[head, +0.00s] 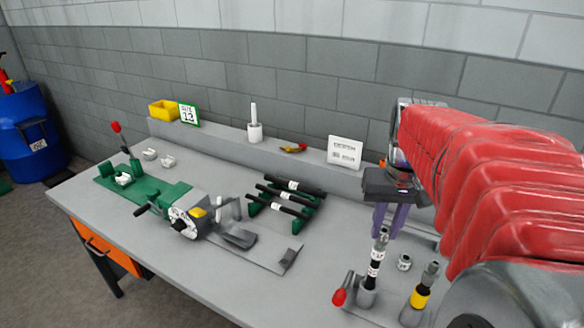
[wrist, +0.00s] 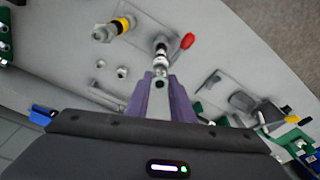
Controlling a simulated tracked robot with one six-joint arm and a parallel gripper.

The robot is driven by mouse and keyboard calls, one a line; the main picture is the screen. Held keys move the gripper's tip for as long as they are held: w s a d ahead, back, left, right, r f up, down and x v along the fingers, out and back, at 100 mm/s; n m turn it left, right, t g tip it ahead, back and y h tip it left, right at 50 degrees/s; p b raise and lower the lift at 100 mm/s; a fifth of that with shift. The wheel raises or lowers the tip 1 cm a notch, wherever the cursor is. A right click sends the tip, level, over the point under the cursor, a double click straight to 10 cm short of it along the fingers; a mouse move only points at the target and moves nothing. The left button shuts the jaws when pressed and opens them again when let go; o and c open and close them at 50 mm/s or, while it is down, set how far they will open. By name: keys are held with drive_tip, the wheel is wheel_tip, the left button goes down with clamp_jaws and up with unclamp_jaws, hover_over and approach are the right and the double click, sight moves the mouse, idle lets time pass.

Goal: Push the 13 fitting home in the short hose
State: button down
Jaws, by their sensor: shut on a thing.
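A short black hose (head: 375,268) with white bands stands upright in a grey clamp (head: 367,296) with a red-knobbed lever (head: 339,297). A silvery fitting (head: 382,236) sits at the hose's top end, in line with it. How deep it sits in the hose I cannot tell. My gripper (head: 384,228) is above the hose, its purple fingers shut on the fitting. In the wrist view the fitting (wrist: 160,57) shows just past the fingertips (wrist: 160,70), with the red knob (wrist: 187,41) close by. The fingers hide part of the fitting.
A yellow-banded hose piece (head: 420,296) with a fitting stands to the right. A crimper (head: 190,218) and black hoses on green racks (head: 285,198) are to the left. A size sign (head: 188,114) stands on the back ledge.

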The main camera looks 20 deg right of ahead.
drive_tip(key=shift+f, duration=0.45)
drive_tip(key=c, duration=1.5)
unclamp_jaws()
drive_tip(key=r, duration=0.4)
drive_tip(key=s+r, duration=0.1)
drive_tip(key=r, duration=0.8)
drive_tip(key=shift+s+a+r, duration=0.25)
drive_tip(key=shift+s+a, duration=0.05)
drive_tip(key=shift+a, duration=0.1)
drive_tip(key=shift+s, duration=0.1)
